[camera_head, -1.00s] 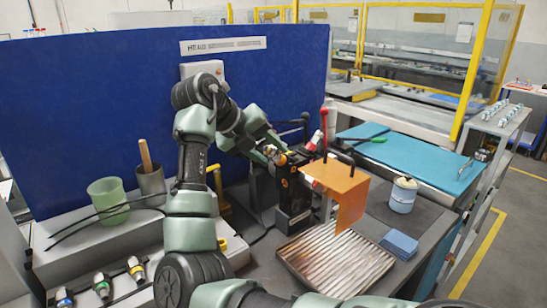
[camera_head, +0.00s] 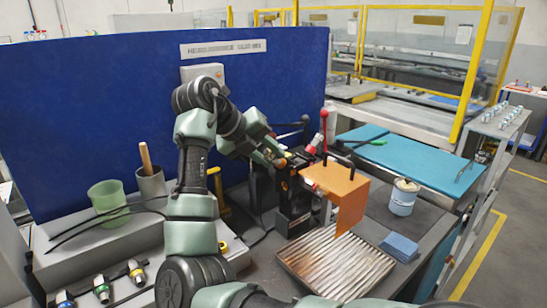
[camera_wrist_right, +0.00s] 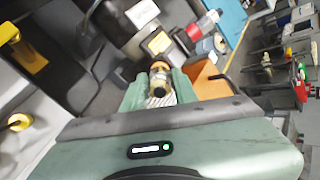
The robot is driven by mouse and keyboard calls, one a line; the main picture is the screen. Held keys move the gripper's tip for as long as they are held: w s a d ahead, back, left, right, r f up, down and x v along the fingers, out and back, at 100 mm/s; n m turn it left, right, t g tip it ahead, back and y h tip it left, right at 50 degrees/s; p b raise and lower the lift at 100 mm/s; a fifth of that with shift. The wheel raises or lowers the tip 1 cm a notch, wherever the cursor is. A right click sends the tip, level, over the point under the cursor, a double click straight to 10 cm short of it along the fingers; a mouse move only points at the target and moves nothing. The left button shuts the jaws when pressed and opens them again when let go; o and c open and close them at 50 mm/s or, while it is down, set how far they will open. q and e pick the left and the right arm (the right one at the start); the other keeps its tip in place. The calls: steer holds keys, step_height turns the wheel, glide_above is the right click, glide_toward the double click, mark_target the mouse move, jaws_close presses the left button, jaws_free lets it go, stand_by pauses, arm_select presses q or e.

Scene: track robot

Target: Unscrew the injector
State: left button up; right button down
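The injector (camera_wrist_right: 160,76) is a small brass-coloured cylinder with a dark end. It sits in the black test fixture (camera_head: 293,200) on the bench. My right gripper (camera_head: 278,160) reaches the fixture from the left. In the right wrist view, its two green fingers (camera_wrist_right: 160,88) lie on either side of the injector and appear closed on it. In the head view the fingertips are small and the injector is mostly hidden. My left gripper is not in view.
An orange plate (camera_head: 338,183) and red-knobbed lever (camera_head: 324,118) are close right of the fixture. A ribbed metal tray (camera_head: 335,262) lies in front. A white-blue tub (camera_head: 403,197) and blue cloths (camera_head: 399,247) are right. Several coloured injectors (camera_head: 102,289) rest lower left, near a green cup (camera_head: 109,200).

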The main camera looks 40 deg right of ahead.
stand_by(0.4)
steer(key=shift+r+n+p, duration=0.15)
steer(key=shift+n+p, duration=0.35)
steer(key=shift+p, duration=0.1)
steer(key=n+p, duration=0.4)
steer(key=n, duration=0.1)
steer(key=n+p, duration=0.5)
steer(key=shift+n+p, duration=0.3)
steer(key=shift+n, duration=0.2)
